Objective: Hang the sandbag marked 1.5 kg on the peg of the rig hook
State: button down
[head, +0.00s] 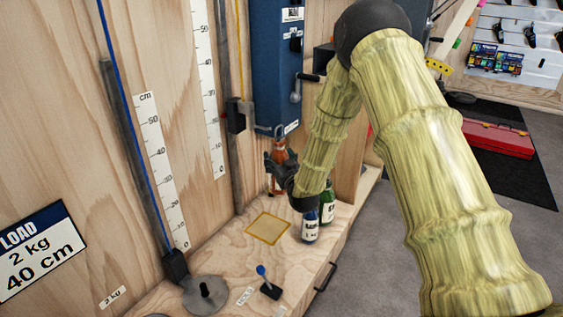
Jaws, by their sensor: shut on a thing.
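My gripper (281,170) is shut on an orange-brown sandbag (278,152), which it holds upright above the wooden bench, close to the wall. The gripper covers much of the bag, and its marking cannot be read. A grey bracket (268,130) at the end of a yellow cord, seemingly the rig hook, is just above the bag's top. Its peg is not clear, and I cannot tell whether the bag touches it. A blue sandbag (310,229) and a green sandbag (327,207) stand on the bench beside my forearm; their labels are too small to read surely.
A yellow-edged square (267,228) on the bench is empty. A blue-knobbed lever (267,283) and a grey disc weight (205,294) are nearer. A blue wall box (277,70) with a crank hangs above my gripper. Measuring scales (161,170) and a steel rail line the wall.

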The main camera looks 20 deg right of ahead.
jog(key=w+a+b, duration=0.2)
jog(key=w+a, duration=0.2)
jog(key=w, duration=0.1)
jog(key=shift+w+a+f, duration=0.25)
jog(key=shift+w+f, duration=0.15)
dwell(1.3)
jog(key=shift+f, duration=0.1)
dwell(0.6)
jog(key=shift+c, duration=1.2)
grip_release()
